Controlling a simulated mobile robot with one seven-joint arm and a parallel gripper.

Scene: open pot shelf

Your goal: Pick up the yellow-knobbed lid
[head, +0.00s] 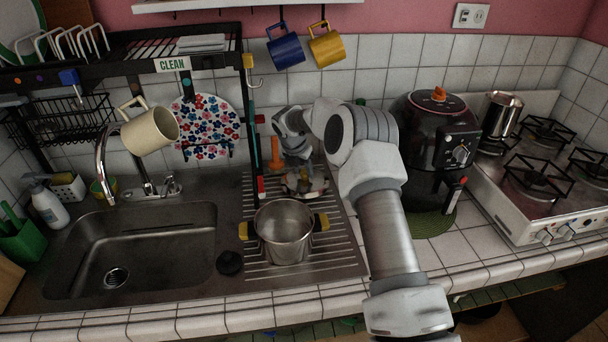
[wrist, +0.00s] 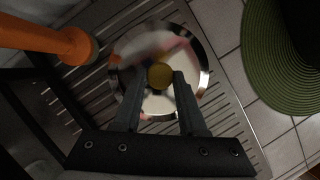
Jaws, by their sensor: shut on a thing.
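The yellow-knobbed lid (wrist: 200,52) is round and shiny with a metal rim. In the wrist view its yellow knob sits between the fingertips of my gripper (wrist: 159,77), which is shut on it. In the head view the lid (head: 318,188) is behind the steel pot, over the ribbed drainboard, partly hidden by my gripper (head: 301,182). I cannot tell whether it touches the drainboard.
The steel pot (head: 284,239) with yellow handles stands open in front of the lid. An orange-handled thing (wrist: 72,45) is close on the left. A green round mat (wrist: 275,65) lies to the right, under the black fryer (head: 432,150). The sink (head: 140,245) is left.

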